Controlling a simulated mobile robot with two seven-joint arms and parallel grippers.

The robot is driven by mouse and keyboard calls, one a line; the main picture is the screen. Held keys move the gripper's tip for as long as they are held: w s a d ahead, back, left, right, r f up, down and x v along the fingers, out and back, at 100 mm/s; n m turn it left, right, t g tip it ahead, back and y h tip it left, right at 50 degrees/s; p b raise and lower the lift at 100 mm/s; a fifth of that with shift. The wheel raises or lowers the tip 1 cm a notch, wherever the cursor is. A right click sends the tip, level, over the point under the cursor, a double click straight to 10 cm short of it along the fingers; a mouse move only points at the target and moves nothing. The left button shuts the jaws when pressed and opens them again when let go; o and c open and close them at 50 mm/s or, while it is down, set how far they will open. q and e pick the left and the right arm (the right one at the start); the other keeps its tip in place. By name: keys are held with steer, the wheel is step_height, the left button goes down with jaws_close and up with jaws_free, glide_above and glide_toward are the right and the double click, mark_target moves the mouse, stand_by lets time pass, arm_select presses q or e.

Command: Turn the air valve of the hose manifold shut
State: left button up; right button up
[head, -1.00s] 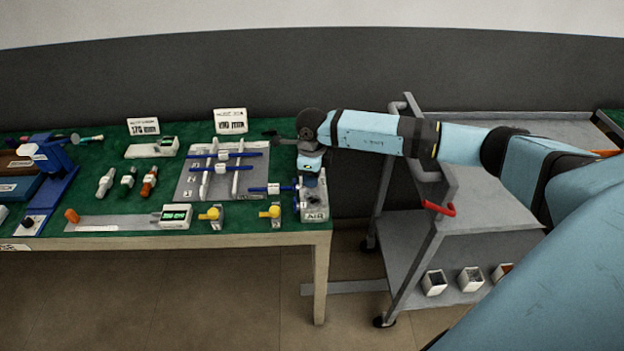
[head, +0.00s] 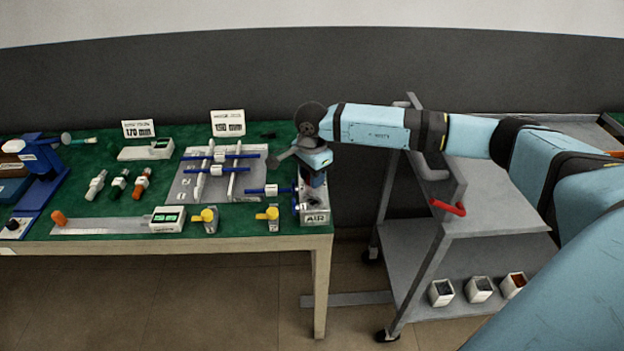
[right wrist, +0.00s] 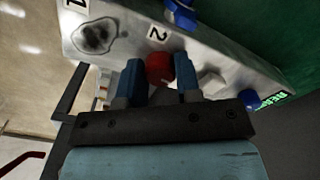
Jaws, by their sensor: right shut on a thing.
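The hose manifold (head: 316,218) is a grey box marked AIR at the right front corner of the green table. In the right wrist view its pale metal top (right wrist: 125,45) carries the numbers 1 and 2 and a dark round patch by the 1. A red knob (right wrist: 160,68) sits beside the 2. My right gripper (right wrist: 160,80) has its blue fingers on both sides of this knob, shut on it. In the head view the right gripper (head: 312,180) points down onto the manifold, and my wrist hides part of the top. My left gripper is not in view.
Blue rods on a grey rack (head: 186,182) lie left of the manifold. Yellow-topped fittings (head: 209,218) stand at the table's front edge.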

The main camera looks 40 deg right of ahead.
steer(key=shift+n+b, duration=0.35)
steer(key=shift+n, duration=0.55)
steer(key=o, duration=0.9)
steer(key=shift+r, duration=0.1)
step_height(320, 180, up, 14)
steer(key=shift+f+p, duration=0.1)
steer(key=shift+p, duration=0.2)
steer(key=shift+f, duration=0.1)
